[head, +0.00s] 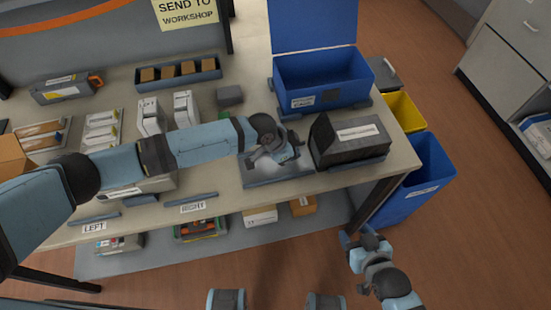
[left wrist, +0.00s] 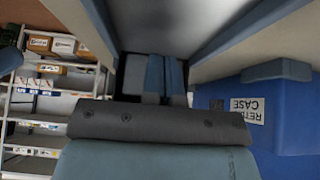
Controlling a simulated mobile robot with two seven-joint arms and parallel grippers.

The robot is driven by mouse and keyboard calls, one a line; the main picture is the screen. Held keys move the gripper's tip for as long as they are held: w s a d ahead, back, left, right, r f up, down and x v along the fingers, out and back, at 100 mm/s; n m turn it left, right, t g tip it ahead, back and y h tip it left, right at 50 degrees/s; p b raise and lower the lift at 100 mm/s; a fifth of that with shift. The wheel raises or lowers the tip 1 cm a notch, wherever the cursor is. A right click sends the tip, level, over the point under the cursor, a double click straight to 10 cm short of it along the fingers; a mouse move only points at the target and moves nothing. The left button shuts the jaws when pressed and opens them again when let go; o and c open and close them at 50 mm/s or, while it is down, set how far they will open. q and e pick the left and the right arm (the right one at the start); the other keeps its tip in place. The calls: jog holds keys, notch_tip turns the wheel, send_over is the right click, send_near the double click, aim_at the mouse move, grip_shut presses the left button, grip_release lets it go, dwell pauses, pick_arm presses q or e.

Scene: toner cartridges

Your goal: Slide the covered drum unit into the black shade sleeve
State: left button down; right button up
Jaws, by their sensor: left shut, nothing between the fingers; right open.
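The black shade sleeve (head: 340,152) is a dark box with a white label, standing near the table's right end. My left gripper (head: 280,158) is just left of it, over a blue-grey tray (head: 250,182). In the left wrist view its two blue fingers (left wrist: 165,75) are shut together with nothing between them, in front of a grey surface between blue-grey rails (left wrist: 238,30). I cannot pick out the covered drum unit; the left gripper and arm hide part of the tray. My right gripper (head: 360,240) is open and empty, off the table's front right edge.
An open blue bin (head: 320,82) stands behind the sleeve. Yellow (head: 401,112) and blue (head: 430,175) bins stand right of the table. White boxes (head: 152,118) and a tray of brown blocks (head: 180,76) lie behind my left arm. LEFT and RIGHT labels mark the front edge.

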pick_arm(q)
jog(key=shift+r+p, duration=1.9)
jog(key=shift+r, duration=0.35)
notch_tip(320, 180, up, 4)
jog(key=p, duration=0.2)
jog(key=shift+f+p, duration=0.25)
jog(key=shift+p, duration=0.15)
